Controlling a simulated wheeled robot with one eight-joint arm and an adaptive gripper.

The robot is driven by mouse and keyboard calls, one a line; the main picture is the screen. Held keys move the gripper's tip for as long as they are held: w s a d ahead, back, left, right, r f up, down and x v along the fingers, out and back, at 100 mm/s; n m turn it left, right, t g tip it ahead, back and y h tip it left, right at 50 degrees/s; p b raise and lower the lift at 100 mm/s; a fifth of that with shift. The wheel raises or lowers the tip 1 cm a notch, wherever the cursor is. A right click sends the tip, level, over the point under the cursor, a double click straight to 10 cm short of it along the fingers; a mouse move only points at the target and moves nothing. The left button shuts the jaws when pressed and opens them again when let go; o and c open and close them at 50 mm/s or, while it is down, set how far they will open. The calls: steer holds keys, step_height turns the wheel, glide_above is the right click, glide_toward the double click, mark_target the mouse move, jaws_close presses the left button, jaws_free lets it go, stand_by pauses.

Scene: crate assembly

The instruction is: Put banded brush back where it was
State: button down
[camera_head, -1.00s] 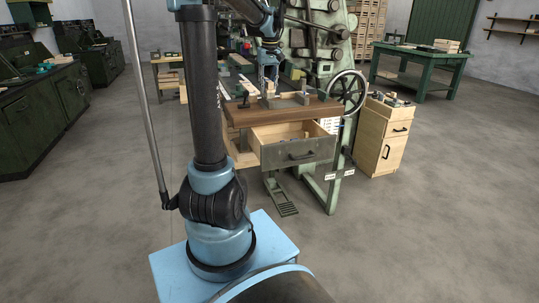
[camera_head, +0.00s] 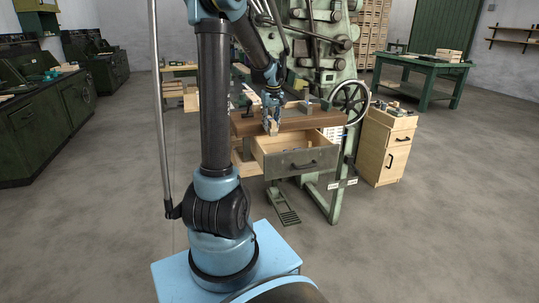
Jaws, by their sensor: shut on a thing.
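My gripper (camera_head: 271,117) is at the front left edge of the brown workbench (camera_head: 245,126), just above the left back part of the open drawer (camera_head: 303,162). It is shut on a small tan thing (camera_head: 273,128), which I take to be the banded brush. Its bands are too small to make out. The drawer is pulled out, with pale wooden sides and a dark grey front. Small things lie inside it, too small to tell apart.
A green machine with a handwheel (camera_head: 350,97) stands behind the bench. A wooden cabinet (camera_head: 386,147) with small things on top stands to the right. A green table (camera_head: 417,66) is at the back right. The floor in front is clear.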

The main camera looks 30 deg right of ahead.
step_height(320, 180, down, 15)
steer(key=shift+r, duration=0.1)
stand_by(0.5)
steer(key=c, duration=1.5)
jaws_free()
